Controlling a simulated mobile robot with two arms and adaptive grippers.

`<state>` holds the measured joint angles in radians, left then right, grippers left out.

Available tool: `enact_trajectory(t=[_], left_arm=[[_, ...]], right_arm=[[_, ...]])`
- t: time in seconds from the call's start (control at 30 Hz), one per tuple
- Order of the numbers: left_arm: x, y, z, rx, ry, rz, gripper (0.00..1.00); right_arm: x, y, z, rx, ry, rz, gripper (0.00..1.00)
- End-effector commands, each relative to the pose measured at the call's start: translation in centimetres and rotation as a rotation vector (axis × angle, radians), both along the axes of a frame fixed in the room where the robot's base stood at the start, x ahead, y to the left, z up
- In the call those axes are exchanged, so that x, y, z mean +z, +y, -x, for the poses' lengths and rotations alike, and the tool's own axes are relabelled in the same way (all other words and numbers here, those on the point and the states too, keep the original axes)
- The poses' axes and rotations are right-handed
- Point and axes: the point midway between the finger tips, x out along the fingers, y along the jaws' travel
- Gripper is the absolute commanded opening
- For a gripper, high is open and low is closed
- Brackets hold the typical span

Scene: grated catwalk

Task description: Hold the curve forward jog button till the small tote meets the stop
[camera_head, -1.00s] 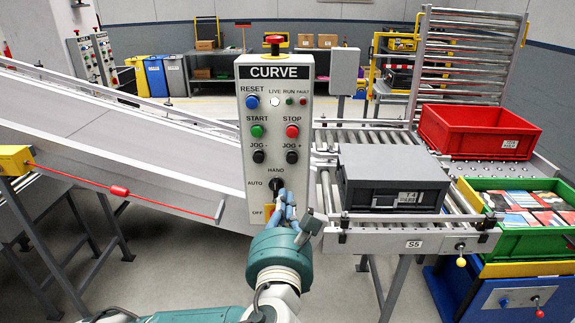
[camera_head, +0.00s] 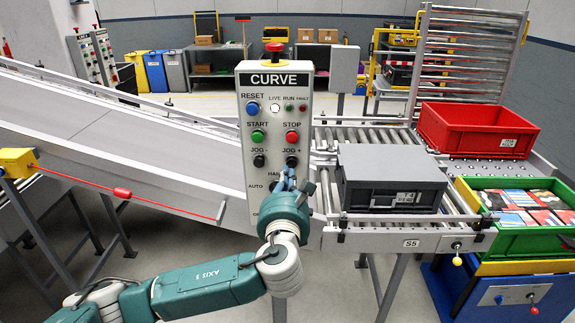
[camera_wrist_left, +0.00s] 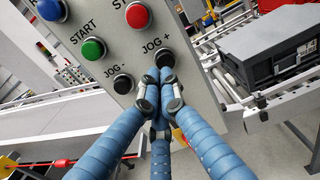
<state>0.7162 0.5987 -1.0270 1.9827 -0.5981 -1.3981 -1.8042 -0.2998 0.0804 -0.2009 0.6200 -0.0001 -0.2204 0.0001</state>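The CURVE control panel (camera_head: 274,95) stands upright in the middle of the head view. Its black JOG + button (camera_head: 292,161) is on the right, under the red STOP button, and also shows in the left wrist view (camera_wrist_left: 164,57). My left gripper (camera_head: 287,181) has its blue fingers drawn together with nothing between them. In the wrist view the fingertips (camera_wrist_left: 160,88) are just below JOG +; whether they touch it I cannot tell. The small grey lidded tote (camera_head: 394,176) sits on the rollers right of the panel. The stop cannot be identified clearly. My right gripper is out of view.
The JOG - button (camera_head: 259,161) is left of JOG +. The mode selector below is partly covered by my gripper. A red tote (camera_head: 478,133) and a green crate (camera_head: 510,238) with packets are at the right. A red pull cord (camera_head: 123,193) crosses the left side.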

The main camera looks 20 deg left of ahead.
Motion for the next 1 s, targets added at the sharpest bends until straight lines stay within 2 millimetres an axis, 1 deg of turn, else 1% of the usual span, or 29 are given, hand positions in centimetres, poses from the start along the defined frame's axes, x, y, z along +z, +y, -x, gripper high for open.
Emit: enact_trajectory(t=[0.03, 0.2, 0.63, 0.83, 1.0], left_arm=[[0.3, 0.3, -0.7, 0.002, 0.001, -0.002, 0.0], [0.1, 0.6, -2.1, -0.001, 0.0, -0.001, 0.0], [0.0, 0.7, -2.5, -0.001, 0.001, 0.0, 0.0], [0.1, 1.2, -4.2, 0.0, 0.001, 0.001, 0.0], [0.1, 1.2, -4.2, 0.0, -0.002, 0.0, 0.0]], right_arm=[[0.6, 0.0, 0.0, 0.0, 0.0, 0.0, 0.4], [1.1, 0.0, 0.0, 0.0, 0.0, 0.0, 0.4], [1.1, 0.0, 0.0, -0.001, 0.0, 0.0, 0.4], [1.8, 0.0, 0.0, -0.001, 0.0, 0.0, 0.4], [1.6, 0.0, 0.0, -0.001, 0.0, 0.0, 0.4]])
